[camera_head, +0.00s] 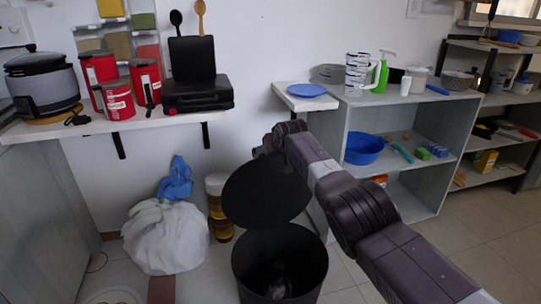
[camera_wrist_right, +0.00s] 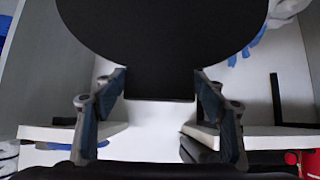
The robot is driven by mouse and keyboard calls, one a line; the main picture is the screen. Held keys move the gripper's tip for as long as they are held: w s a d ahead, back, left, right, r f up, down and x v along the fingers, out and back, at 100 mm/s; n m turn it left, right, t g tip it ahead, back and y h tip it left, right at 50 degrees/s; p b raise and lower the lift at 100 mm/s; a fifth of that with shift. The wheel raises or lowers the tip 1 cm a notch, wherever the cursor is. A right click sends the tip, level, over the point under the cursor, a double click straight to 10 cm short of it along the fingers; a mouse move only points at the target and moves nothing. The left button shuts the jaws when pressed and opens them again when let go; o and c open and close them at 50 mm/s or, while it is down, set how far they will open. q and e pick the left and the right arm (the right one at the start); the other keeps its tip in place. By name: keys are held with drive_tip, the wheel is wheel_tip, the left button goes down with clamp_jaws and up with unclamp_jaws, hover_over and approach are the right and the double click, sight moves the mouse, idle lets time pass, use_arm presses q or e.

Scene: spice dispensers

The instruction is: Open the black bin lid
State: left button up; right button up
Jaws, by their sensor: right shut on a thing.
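The black bin (camera_head: 279,262) stands on the floor at the bottom middle of the head view, with its mouth uncovered and a dark interior. Its round black lid (camera_head: 265,192) is tilted up steeply above the bin's back rim. My right gripper (camera_head: 270,148) is at the lid's upper edge, partly hidden by my own arm. In the right wrist view the lid (camera_wrist_right: 165,35) fills the top, and its narrow black part lies between the two fingers of my right gripper (camera_wrist_right: 160,105), which is shut on it. My left gripper is not in view.
A white bag (camera_head: 166,237) and amber containers (camera_head: 219,205) stand left of the bin. A grey shelf unit (camera_head: 428,190) with a blue bowl (camera_head: 364,148) is to the right. A wall shelf (camera_head: 110,122) holds red canisters (camera_head: 117,99). Floor (camera_head: 345,275) shows right of the bin.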

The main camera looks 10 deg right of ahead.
drive_tip(key=shift+w+r, duration=0.3)
drive_tip(key=shift+r, duration=0.15)
drive_tip(key=o, duration=1.4)
drive_tip(key=shift+c, duration=0.2)
drive_tip(key=shift+o, duration=1.3)
drive_tip(key=shift+s, duration=0.1)
drive_tip(key=shift+o, duration=0.5)
drive_tip(key=shift+s+f, duration=0.1)
drive_tip(key=shift+f, duration=0.15)
drive_tip(key=shift+s+r, duration=0.15)
drive_tip(key=shift+r, duration=0.1)
drive_tip(key=v, duration=1.1)
drive_tip(key=shift+s, duration=0.25)
drive_tip(key=shift+r, duration=0.1)
